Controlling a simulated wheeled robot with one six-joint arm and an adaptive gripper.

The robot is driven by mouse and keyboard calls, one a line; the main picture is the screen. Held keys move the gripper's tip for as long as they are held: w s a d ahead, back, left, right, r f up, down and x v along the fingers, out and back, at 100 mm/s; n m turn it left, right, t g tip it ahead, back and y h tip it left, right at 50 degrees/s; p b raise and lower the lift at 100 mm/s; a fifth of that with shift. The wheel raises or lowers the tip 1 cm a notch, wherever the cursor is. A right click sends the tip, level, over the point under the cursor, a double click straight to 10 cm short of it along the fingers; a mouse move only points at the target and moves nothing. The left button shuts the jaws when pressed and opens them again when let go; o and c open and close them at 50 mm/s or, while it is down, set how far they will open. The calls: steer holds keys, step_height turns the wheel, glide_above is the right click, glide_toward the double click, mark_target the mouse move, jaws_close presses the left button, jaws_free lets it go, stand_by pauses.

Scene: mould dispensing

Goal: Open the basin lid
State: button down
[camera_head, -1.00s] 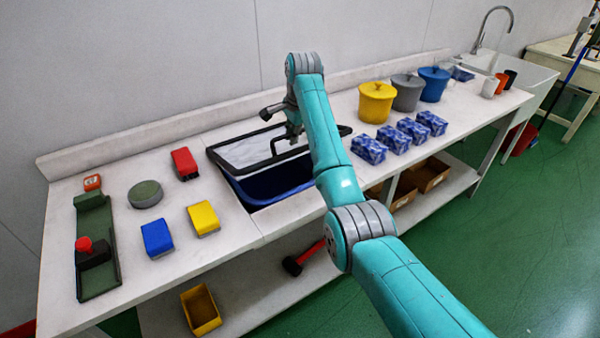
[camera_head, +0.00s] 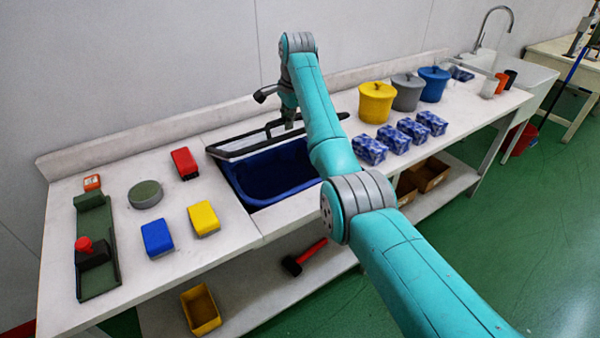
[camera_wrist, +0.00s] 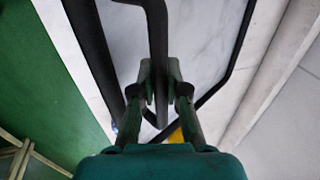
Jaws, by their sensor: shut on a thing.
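The basin lid (camera_head: 245,147) is a clear panel in a black frame. It stands raised and tilted along the back of the blue basin (camera_head: 272,173), which is open to view at the front. My gripper (camera_head: 283,125) is at the lid's middle, partly hidden by my arm. In the wrist view my gripper (camera_wrist: 163,98) is shut on the lid's dark handle (camera_wrist: 157,35). The lid's clear panel (camera_wrist: 205,45) and black frame fill much of that view.
Left of the basin lie a red block (camera_head: 185,163), a yellow block (camera_head: 203,218), a blue block (camera_head: 157,238) and a round grey-green piece (camera_head: 145,194). Right of it stand lidded pots (camera_head: 376,103) and several blue patterned boxes (camera_head: 369,149). The wall is close behind.

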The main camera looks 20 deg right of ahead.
steer(key=shift+w+a+r, duration=0.25)
steer(key=shift+w+r, duration=0.4)
steer(key=shift+r, duration=0.2)
steer(key=shift+w+a+r, duration=0.2)
steer(key=shift+w+r, duration=0.45)
steer(key=shift+r, duration=0.15)
steer(key=shift+c, duration=1.6)
jaws_free()
steer(key=w+v, duration=0.2)
steer(key=v, duration=0.6)
steer(key=shift+s+a+r, duration=0.15)
steer(key=shift+a+r, duration=0.1)
steer(key=shift+r, duration=0.35)
